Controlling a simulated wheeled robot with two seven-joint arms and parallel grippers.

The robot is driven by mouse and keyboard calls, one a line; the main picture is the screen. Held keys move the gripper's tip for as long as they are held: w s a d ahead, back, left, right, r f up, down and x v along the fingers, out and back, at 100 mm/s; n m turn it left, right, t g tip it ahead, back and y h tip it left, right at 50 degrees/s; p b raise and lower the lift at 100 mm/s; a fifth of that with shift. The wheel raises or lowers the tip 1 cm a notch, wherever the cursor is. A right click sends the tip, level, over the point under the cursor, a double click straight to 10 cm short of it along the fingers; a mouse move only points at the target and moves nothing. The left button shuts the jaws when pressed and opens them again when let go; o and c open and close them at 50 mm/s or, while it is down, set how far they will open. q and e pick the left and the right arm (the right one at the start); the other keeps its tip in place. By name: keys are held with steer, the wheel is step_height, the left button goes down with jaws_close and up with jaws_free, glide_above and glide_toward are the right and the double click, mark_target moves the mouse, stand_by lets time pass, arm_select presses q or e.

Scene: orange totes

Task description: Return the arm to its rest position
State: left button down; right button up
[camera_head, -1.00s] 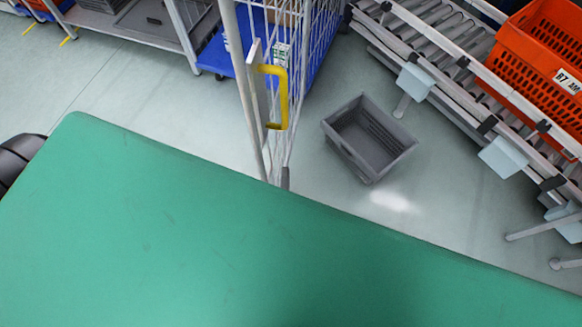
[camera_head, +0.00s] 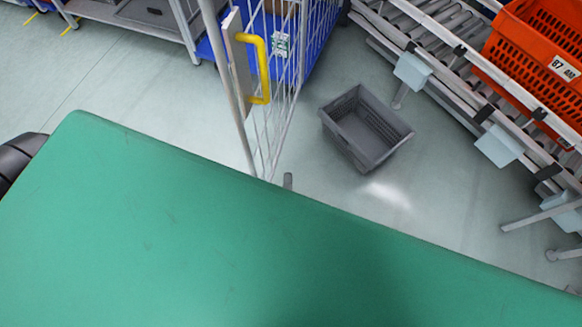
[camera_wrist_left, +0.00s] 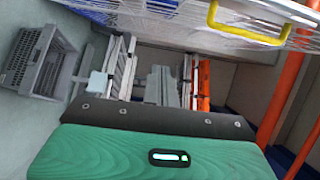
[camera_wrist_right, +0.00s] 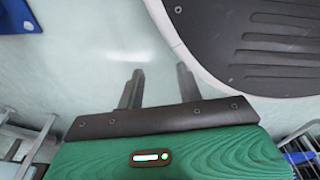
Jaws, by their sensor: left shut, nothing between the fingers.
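My left gripper (camera_wrist_left: 162,76) shows in the left wrist view, past the dark edge of its green housing. Its grey fingers are close together, with nothing seen held between them. My right gripper (camera_wrist_right: 158,75) shows in the right wrist view with two dark fingers apart and bare floor between them. Neither pair of fingers can be made out in the head view, where only a dark rounded part shows at the left edge.
A wire cage cart with a yellow handle (camera_head: 262,70) stands ahead. An empty grey crate (camera_head: 366,128) lies on the floor to its right. A roller conveyor (camera_head: 440,52) carries an orange tote (camera_head: 535,50) at upper right. Floor at left is clear.

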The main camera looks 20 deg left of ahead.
arm_select(q)
steer(key=v, duration=0.4)
steer(key=shift+a, duration=0.25)
arm_select(e)
steer(key=shift+w+a+r, duration=0.15)
steer(key=shift+w+r, duration=0.45)
steer(key=shift+w, duration=0.05)
arm_select(q)
steer(key=shift+s, duration=0.1)
